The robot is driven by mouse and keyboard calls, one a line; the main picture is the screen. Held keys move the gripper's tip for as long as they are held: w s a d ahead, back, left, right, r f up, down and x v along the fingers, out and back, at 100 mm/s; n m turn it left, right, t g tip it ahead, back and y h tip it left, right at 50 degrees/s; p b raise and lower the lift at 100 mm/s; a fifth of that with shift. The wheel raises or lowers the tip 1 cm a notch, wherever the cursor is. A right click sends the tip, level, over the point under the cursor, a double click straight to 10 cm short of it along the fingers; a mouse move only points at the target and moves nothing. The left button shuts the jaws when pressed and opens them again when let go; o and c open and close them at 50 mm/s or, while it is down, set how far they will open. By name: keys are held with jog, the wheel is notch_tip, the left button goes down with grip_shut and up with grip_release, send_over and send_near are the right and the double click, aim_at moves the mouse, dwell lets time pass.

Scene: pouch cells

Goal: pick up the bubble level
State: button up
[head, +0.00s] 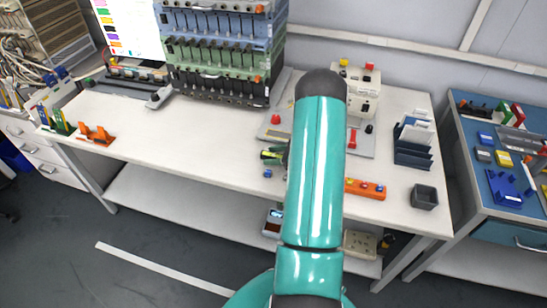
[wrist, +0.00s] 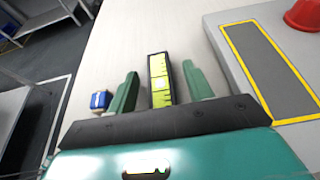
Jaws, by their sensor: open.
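The bubble level (wrist: 161,82) has a yellow-green face with dark sides. In the wrist view it lies on the white bench, in line with the gap between my fingers. My gripper (wrist: 160,74) is open, with one green finger on each side of the level and a visible gap on both sides. I cannot tell how far the fingertips are above the bench. The level's near end meets the dark gripper edge in the picture. In the head view my arm covers most of this spot.
A small blue block (wrist: 101,100) sits left of the left finger. To the right is a grey plate (wrist: 222,50) with a yellow-outlined dark panel and a red knob (wrist: 304,14). An orange strip (head: 365,189) and dark bin (head: 424,197) stand farther right.

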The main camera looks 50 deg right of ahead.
grip_shut()
